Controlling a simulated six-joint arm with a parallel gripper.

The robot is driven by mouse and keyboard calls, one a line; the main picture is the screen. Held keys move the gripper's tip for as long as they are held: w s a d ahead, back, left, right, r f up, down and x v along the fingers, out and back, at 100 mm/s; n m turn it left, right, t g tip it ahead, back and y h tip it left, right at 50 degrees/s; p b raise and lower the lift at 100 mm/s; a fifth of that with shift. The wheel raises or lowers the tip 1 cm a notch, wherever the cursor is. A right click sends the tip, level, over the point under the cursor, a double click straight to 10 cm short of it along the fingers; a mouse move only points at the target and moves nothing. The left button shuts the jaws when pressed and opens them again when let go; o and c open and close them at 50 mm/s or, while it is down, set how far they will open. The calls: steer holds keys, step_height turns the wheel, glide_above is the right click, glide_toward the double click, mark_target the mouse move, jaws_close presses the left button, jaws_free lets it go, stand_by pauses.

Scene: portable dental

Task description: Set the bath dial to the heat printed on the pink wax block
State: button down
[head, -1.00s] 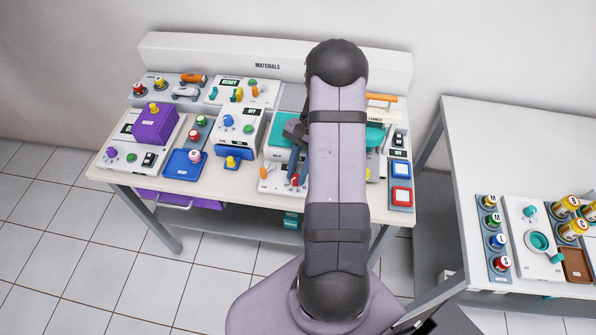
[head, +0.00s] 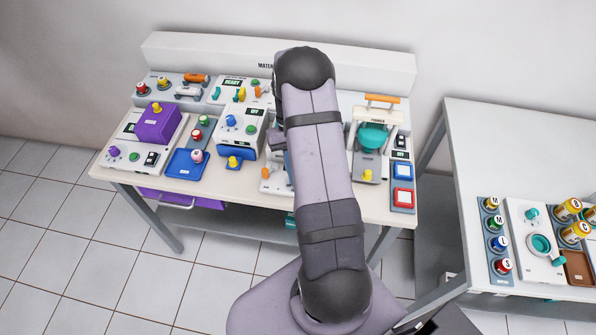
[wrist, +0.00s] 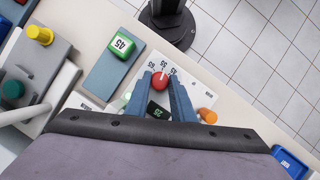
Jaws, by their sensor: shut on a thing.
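The red dial (wrist: 160,81) sits on a white panel (wrist: 205,87) with small numbers printed around it. My gripper (wrist: 162,84) has its two blue fingers shut on the dial from both sides in the wrist view. A small dark display (wrist: 157,110) with green digits lies behind the dial, partly between the fingers; its digits are too small to read surely. A green-edged block with a white face printed 45 (wrist: 121,44) lies on a grey-blue tray beside the panel. In the head view my arm hides the dial and fingertips.
An orange knob (wrist: 207,116) stands close to one finger. A grey unit with a yellow knob (wrist: 40,35) stands to the left in the wrist view. A blue tray (wrist: 291,164) lies at the right. The head view shows a red-framed tile (head: 403,197) at the table's right edge.

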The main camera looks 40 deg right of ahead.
steer(key=n+h, duration=0.1)
steer(key=n, duration=0.3)
steer(key=shift+a+r+n+h, duration=0.1)
steer(key=shift+a+n+h, duration=0.05)
steer(key=shift+n+h, duration=0.2)
steer(key=n+h, duration=0.1)
steer(key=n, duration=0.1)
steer(key=n+h+p, duration=0.1)
steer(key=n, duration=0.1)
steer(key=shift+a+n+t, duration=0.15)
steer(key=shift+n+t, duration=0.15)
steer(key=shift+n, duration=0.05)
steer(key=c, duration=1.5)
jaws_free()
steer(key=shift+b+v, duration=1.15)
steer(key=shift+v, duration=2.5)
